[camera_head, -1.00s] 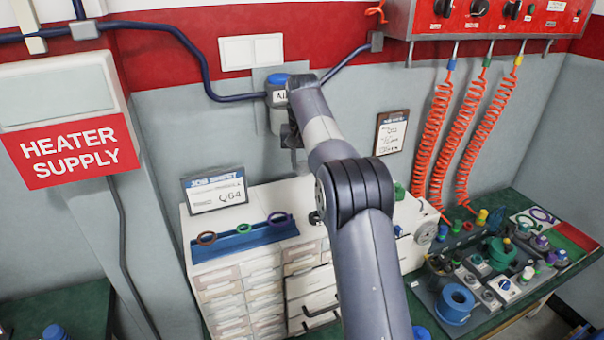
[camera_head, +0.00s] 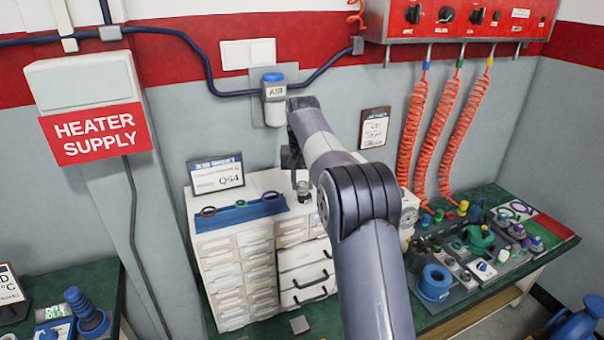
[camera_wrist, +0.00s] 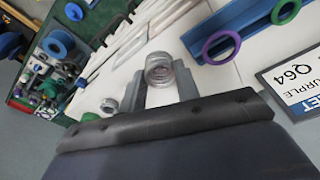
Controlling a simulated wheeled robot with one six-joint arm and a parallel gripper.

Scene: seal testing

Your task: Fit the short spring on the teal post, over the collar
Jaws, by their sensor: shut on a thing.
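My gripper (camera_wrist: 160,90) is shut on a short metal coil spring (camera_wrist: 160,70), which sits between the fingertips in the wrist view. In the head view my gripper (camera_head: 298,172) hangs over the white drawer cabinet (camera_head: 236,250), left of my forearm. A second small metal coil-like piece (camera_wrist: 109,107) stands near the fingers in the wrist view. The workbench at right carries a green-teal fixture (camera_head: 480,238) among several small parts. I cannot single out the teal post or its collar there.
A blue rack (camera_head: 238,214) with several rings and a Q64 job sheet (camera_head: 216,175) stand on the cabinet. Orange coiled hoses (camera_head: 440,135) hang behind the right bench. A blue ring-shaped part (camera_head: 434,283) sits at that bench's front. A heater supply box (camera_head: 95,110) is at left.

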